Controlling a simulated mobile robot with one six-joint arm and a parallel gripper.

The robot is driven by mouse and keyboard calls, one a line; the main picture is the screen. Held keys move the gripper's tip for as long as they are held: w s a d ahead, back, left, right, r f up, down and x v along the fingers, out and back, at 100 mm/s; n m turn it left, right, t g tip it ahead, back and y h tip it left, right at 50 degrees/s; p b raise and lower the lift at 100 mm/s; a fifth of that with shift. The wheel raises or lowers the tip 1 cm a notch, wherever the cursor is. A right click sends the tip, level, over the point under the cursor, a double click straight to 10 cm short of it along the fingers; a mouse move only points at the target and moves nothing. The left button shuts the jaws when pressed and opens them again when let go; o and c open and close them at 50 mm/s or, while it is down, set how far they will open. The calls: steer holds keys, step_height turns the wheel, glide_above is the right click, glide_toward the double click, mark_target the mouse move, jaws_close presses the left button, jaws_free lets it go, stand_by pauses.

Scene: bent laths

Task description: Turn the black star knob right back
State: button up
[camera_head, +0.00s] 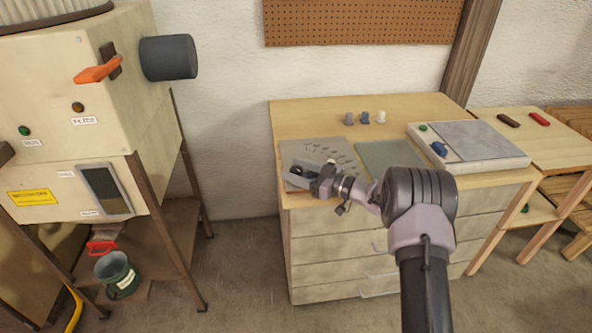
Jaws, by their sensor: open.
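My gripper (296,172) reaches in from the right over the front left of the drawer cabinet's top, its fingers pointing left. It is open. A small dark shape, perhaps the black star knob (298,170), shows between its fingers at the front of a grey plate (334,144) with several small pegs. I cannot tell whether the fingers touch it, and its star form and turn position are too small to make out. My wrist and forearm hide part of the cabinet top.
A grey-green mat (385,155) lies right of the plate. Farther right is a pale device with a flat grey top (470,139) and a blue part (439,149). Three small pieces (365,117) stand behind. A machine with an orange handle (97,70) stands left, across clear floor.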

steer(key=p+v, duration=0.5)
steer(key=v, duration=1.2)
steer(key=shift+d+p, duration=0.25)
steer(key=shift+p, duration=0.05)
steer(key=shift+s, duration=0.1)
